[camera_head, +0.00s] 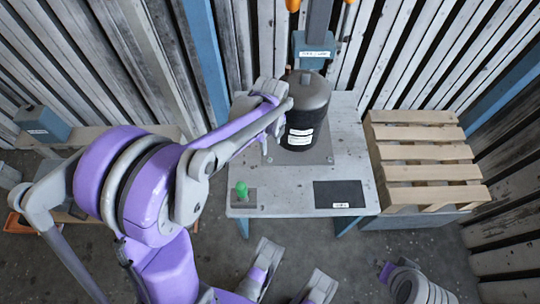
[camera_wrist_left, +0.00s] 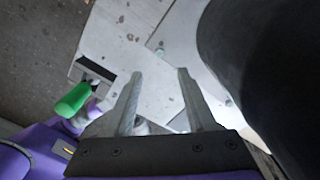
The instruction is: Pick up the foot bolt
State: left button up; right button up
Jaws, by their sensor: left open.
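The black blower housing (camera_head: 305,110) stands upright on a grey base plate (camera_head: 318,155) on the table. In the left wrist view the dark housing (camera_wrist_left: 265,60) fills the right side. My left gripper (camera_wrist_left: 160,74) is open, with its two fingers pointing down over the plate and table beside the housing. Nothing is clearly held between them. A small grey spot that may be the foot bolt (camera_wrist_left: 228,102) shows at the plate near the housing; it is too small to be sure. In the head view my left arm covers the left side of the housing.
A green-topped object (camera_head: 241,190) stands on a small block at the table's front left; it also shows in the left wrist view (camera_wrist_left: 72,102). A dark labelled mat (camera_head: 338,194) lies front right. A wooden pallet (camera_head: 425,152) stands to the right. The table front between is clear.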

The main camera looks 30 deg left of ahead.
aim_at(270, 159)
pick_arm(q)
notch_tip(270, 159, down, 4)
jog(key=shift+r+b, duration=0.2)
jog(key=shift+b, duration=0.25)
notch_tip(270, 159, down, 5)
jog(key=shift+w+a+f+b, duration=0.1)
jog(key=shift+a+f+b, duration=0.05)
jog(key=shift+b, duration=0.85)
grip_shut()
notch_tip(270, 159, up, 10)
jog(key=p, duration=0.3)
